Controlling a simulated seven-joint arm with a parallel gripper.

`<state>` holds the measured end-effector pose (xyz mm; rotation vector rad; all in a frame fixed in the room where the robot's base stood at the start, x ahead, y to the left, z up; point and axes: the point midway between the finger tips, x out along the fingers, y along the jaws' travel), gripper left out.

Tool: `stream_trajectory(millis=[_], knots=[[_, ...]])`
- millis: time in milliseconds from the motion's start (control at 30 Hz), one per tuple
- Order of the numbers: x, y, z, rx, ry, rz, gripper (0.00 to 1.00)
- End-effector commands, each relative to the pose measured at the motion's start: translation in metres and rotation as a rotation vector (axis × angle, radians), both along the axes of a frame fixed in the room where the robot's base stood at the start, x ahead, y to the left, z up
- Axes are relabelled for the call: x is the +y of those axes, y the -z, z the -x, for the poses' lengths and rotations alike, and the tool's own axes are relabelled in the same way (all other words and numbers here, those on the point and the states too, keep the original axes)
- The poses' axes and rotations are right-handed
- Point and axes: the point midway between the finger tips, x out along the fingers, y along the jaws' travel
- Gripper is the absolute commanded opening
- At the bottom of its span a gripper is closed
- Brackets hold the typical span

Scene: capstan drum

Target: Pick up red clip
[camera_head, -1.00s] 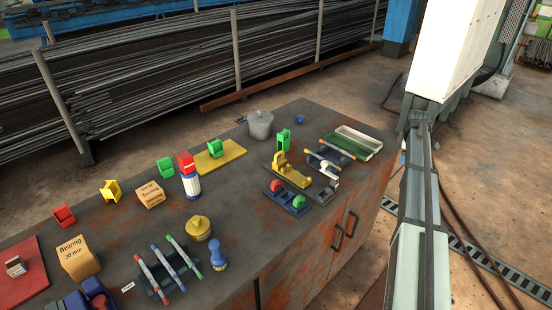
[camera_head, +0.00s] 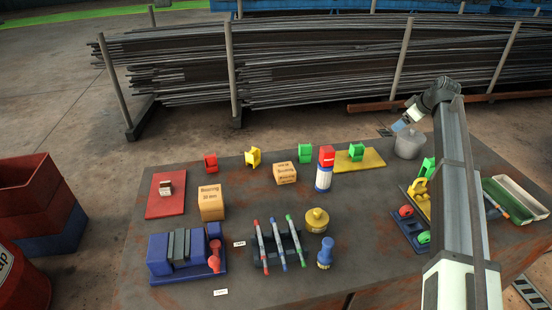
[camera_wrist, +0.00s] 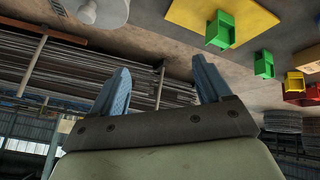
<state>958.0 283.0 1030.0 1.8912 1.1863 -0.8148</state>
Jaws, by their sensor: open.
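A small red clip (camera_head: 210,163) stands on the grey table's back left part in the head view.
A yellow clip (camera_head: 253,157), a green clip (camera_head: 305,152) and another green clip on a yellow board (camera_head: 372,158) line the back. Bearing boxes (camera_head: 211,202), a pen rack (camera_head: 275,248) and a blue vise-like block (camera_head: 180,252) stand in front. The pot (camera_head: 409,144) is close to my gripper.

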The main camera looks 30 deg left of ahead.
Motion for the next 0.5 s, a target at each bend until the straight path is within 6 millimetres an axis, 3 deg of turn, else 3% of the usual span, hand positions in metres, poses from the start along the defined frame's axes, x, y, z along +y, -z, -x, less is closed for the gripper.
stream_trajectory(millis=[33,100,267,500], knots=[[0.031,0.002,0.005,0.033,-0.001,0.002,0.78],[0.066,0.005,0.016,0.08,0.009,0.008,0.78],[0.145,0.013,0.045,0.18,0.036,0.029,0.78],[0.258,0.022,0.101,0.308,0.094,0.085,0.78]])
